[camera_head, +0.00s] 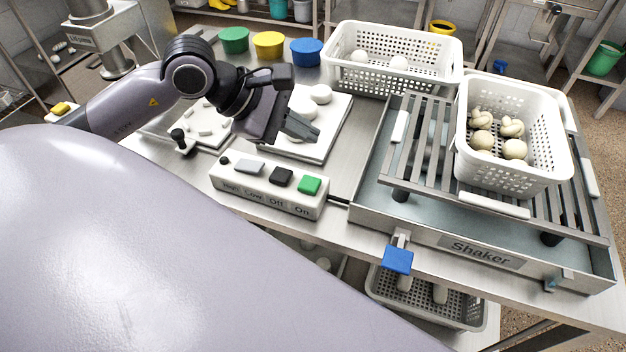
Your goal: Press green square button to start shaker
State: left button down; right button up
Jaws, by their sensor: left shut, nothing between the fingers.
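The green square button (309,185) sits at the right end of a white control box (268,195), above the label "On". The shaker (480,252) is a slatted metal rack in a tray, to the right of the box. My left gripper (304,133) is shut and empty. It hangs over the white board behind the control box, apart from the green button. My right gripper is not in view.
Another basket (391,82) with white round items stands behind. A white board (335,120) with round white items lies under my left gripper.

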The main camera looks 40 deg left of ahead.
pick_arm(q)
jog(key=shift+f, duration=0.1)
jog(key=b, duration=0.4)
send_over(304, 184)
notch_tip(304, 184, down, 8)
jog(key=shift+r, duration=0.25)
jog(key=shift+f+b, duration=0.55)
jog(key=shift+b, duration=0.25)
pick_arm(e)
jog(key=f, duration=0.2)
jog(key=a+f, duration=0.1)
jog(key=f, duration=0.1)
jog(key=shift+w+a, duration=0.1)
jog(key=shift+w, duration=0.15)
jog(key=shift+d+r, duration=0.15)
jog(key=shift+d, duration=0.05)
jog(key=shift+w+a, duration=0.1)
pick_arm(q)
jog(key=shift+f+b, duration=0.45)
jog(key=shift+b, duration=0.35)
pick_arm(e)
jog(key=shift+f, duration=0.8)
